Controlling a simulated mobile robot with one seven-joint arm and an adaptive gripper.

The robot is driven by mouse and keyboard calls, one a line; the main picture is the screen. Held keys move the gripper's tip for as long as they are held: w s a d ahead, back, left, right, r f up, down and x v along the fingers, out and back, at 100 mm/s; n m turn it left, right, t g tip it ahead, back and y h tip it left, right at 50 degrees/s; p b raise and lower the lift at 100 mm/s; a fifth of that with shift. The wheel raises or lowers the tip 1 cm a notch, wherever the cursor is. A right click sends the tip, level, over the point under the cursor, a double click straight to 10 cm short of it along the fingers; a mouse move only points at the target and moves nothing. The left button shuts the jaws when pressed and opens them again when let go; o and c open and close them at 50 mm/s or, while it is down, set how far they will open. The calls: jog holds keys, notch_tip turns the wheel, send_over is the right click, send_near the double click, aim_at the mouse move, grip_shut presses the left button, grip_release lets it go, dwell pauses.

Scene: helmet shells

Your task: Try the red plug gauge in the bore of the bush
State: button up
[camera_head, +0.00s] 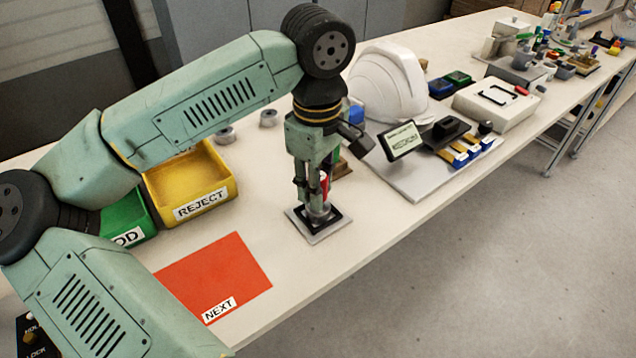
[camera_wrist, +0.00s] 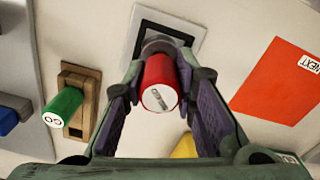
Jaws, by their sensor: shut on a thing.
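The red plug gauge (camera_head: 324,184) is upright between the fingers of my gripper (camera_head: 319,196). In the wrist view my gripper (camera_wrist: 165,95) is shut on the red handle (camera_wrist: 160,84), with a pad on each side. The grey metal bush (camera_head: 320,212) stands on a pale plate (camera_head: 303,228) with a black square, directly below the gauge. In the wrist view a grey round edge (camera_wrist: 160,45) shows just past the handle. The gauge's lower end is hidden, so I cannot tell whether it is in the bore.
The green GO gauge (camera_wrist: 62,106) sits at a wooden block (camera_wrist: 78,125). A yellow REJECT tray (camera_head: 190,187), a green tray (camera_head: 124,222) and a red NEXT mat (camera_head: 215,275) lie left. A white helmet shell (camera_head: 385,85) and a display (camera_head: 401,140) stand right.

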jog(key=shift+f+b, duration=1)
jog(key=shift+b, duration=0.05)
dwell(0.9)
jog(key=shift+r, duration=0.15)
dwell(0.7)
jog(key=shift+r+p, duration=1.7)
jog(key=shift+r, duration=1.2)
